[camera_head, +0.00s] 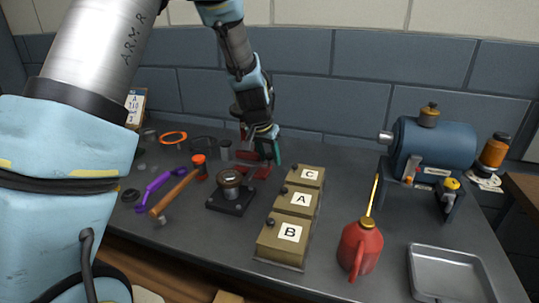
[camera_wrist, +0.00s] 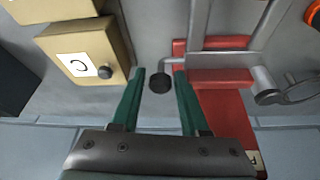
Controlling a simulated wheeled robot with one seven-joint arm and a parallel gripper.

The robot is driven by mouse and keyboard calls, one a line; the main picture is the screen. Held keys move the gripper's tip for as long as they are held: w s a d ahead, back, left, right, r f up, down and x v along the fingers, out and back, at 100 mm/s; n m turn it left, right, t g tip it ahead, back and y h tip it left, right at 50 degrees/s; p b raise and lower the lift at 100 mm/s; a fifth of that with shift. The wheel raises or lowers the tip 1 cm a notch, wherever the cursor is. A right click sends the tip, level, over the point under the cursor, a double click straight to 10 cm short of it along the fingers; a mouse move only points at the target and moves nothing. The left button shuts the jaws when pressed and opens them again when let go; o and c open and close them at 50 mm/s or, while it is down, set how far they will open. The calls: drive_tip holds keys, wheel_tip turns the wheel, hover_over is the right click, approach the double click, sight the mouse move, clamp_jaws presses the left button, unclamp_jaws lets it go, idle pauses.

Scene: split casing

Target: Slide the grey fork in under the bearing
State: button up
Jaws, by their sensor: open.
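My gripper (camera_head: 268,152) is over the back middle of the bench, beside a red metal frame (camera_head: 256,172). In the wrist view its two green fingers (camera_wrist: 160,76) are apart, with a dark round knob (camera_wrist: 160,84) showing between the tips. I cannot tell whether either finger touches it. Grey bars (camera_wrist: 265,32) lie over the red frame (camera_wrist: 220,78); they look like the grey fork, but I cannot tell how they join the knob. A round brown-and-metal part (camera_head: 230,179), seemingly the bearing, stands upright on a black square base (camera_head: 231,203), left of the gripper in the head view.
A red oil can (camera_head: 361,247), blue motor (camera_head: 432,143) and metal tray (camera_head: 450,271) are farther right. A wooden-handled hammer (camera_head: 175,194) lies left. The wall is close behind.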

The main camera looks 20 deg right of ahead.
clamp_jaws()
idle(0.4)
idle(1.1)
